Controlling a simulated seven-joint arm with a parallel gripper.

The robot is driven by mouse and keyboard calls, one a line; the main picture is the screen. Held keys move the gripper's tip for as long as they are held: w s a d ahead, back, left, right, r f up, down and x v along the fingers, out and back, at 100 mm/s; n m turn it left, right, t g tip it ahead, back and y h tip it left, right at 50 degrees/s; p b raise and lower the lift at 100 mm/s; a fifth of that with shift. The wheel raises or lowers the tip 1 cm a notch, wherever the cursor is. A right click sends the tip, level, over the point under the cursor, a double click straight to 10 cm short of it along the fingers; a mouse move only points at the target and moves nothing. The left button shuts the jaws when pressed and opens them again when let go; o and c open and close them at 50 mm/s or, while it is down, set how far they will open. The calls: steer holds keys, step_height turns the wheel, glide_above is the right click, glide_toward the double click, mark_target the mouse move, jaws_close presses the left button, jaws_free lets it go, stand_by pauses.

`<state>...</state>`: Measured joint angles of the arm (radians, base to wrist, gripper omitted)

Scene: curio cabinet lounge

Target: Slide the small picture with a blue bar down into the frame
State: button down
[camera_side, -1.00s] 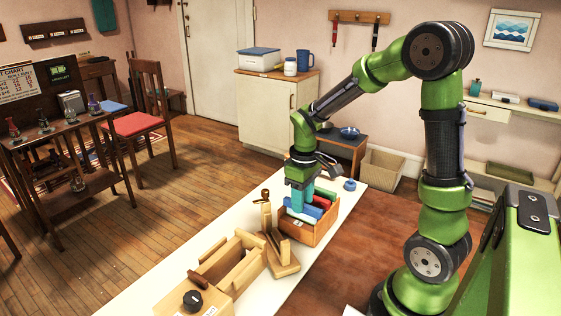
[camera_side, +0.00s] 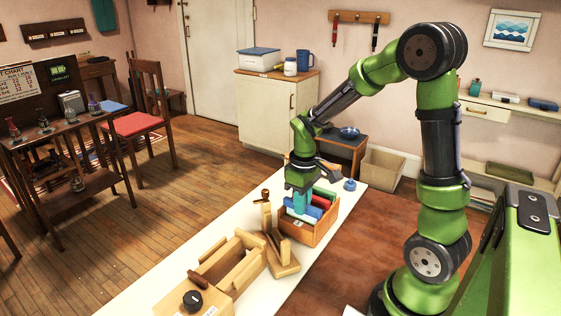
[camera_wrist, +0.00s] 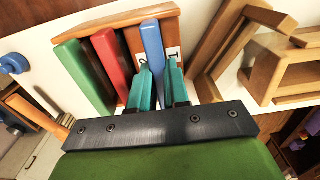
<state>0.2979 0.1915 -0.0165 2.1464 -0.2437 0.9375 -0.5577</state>
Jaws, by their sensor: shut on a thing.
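A slab with a blue edge (camera_wrist: 153,45), which I take for the small picture with the blue bar, stands in a wooden box; blue also shows there in the side view (camera_side: 301,215). My gripper (camera_side: 300,203) points down into the box. In the wrist view its teal fingers (camera_wrist: 158,88) are on either side of the blue slab's near end, shut on it. The slab's lower part is hidden. A light wooden upright piece with a base (camera_side: 282,258) stands left of the box; I cannot tell for sure that it is the frame.
The wooden box (camera_side: 318,235) also holds a red slab (camera_wrist: 112,62) and a green slab (camera_wrist: 82,72). A slotted wooden holder (camera_side: 232,268) and a black knob (camera_side: 193,300) are further left on the white bench top. A blue round object (camera_side: 350,185) lies behind the box.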

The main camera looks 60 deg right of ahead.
steer(key=shift+r, duration=0.1)
steer(key=shift+r, duration=4.2)
steer(key=c, duration=1.7)
jaws_free()
jaws_close()
